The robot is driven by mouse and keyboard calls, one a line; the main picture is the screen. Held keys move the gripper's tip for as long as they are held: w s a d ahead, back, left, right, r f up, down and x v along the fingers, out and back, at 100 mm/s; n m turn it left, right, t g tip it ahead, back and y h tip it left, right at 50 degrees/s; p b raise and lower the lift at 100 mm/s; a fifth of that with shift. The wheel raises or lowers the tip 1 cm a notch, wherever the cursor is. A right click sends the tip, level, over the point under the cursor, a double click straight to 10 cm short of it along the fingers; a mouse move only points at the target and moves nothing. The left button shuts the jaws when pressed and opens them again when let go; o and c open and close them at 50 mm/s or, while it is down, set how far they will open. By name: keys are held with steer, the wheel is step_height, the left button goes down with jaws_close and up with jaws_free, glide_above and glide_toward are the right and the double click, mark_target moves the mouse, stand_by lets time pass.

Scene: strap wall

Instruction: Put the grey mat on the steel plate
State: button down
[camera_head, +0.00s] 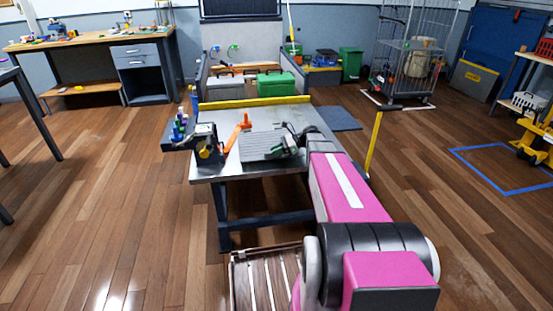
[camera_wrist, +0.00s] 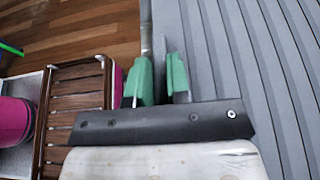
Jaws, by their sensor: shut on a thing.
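The grey mat (camera_head: 262,146) is a ribbed panel over the steel plate (camera_head: 228,168), the metal top of the bench in the head view. The mat fills the right side of the wrist view (camera_wrist: 250,70). My gripper (camera_head: 288,146) is at the right part of the mat, its green fingers around the mat's near edge. In the wrist view my gripper (camera_wrist: 163,82) is shut on that edge, which is mostly hidden between the fingers. I cannot tell whether the mat's underside touches the plate.
An orange tool (camera_head: 238,132) stands left of the mat. A yellow bar (camera_head: 255,102) runs along the back. A slatted wooden piece (camera_wrist: 75,105) is below the bench front.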

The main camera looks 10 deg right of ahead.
mark_target(277, 158)
step_height(277, 158, down, 4)
steer(key=shift+r, duration=0.1)
steer(key=c, duration=1.1)
jaws_free()
